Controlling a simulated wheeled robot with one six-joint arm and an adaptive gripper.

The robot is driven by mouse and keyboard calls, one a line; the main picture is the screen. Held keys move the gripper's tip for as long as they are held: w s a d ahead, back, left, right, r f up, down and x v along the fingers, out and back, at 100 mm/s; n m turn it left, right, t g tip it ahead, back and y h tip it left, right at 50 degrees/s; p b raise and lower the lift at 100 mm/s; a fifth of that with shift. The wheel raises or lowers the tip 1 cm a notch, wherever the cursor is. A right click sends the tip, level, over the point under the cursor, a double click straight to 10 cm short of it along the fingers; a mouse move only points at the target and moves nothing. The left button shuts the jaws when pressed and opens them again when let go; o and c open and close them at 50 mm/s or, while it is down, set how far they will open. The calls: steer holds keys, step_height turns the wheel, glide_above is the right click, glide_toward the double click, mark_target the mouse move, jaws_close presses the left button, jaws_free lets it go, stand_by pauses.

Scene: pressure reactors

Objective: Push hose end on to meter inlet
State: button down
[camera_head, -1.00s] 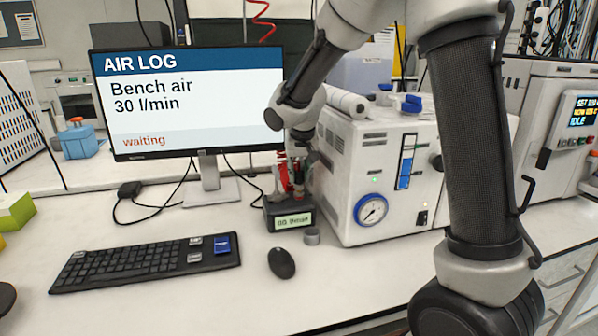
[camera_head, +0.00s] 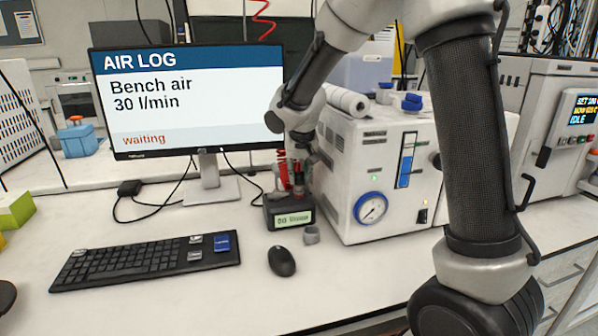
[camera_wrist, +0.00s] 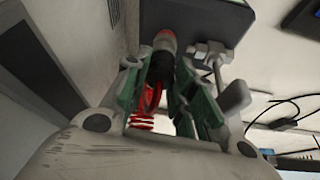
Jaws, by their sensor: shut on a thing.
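The meter (camera_head: 289,221) is a small dark box with a pale green display, standing on the bench just left of the white reactor unit. In the wrist view the meter (camera_wrist: 220,20) fills the top middle. The hose end (camera_wrist: 163,44) is a red and grey fitting on a red coiled hose (camera_wrist: 141,121). My gripper (camera_head: 297,190) is over the meter, shut on the hose end, its green-padded fingers (camera_wrist: 160,82) on either side. The hose end's tip is against or very near the meter; I cannot tell whether it is seated. The inlet is hidden.
A small grey cylinder (camera_head: 311,235) is beside the meter. The monitor (camera_head: 190,100), keyboard (camera_head: 145,262) and mouse (camera_head: 282,261) are to the left. The monitor reads "waiting".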

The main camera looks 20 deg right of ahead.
steer(key=shift+s+f, duration=0.1)
steer(key=shift+f, duration=0.25)
stand_by(0.5)
steer(key=c, duration=1.1)
jaws_free()
steer(key=o, duration=0.5)
steer(key=shift+r, duration=0.1)
steer(key=shift+r, duration=3.45)
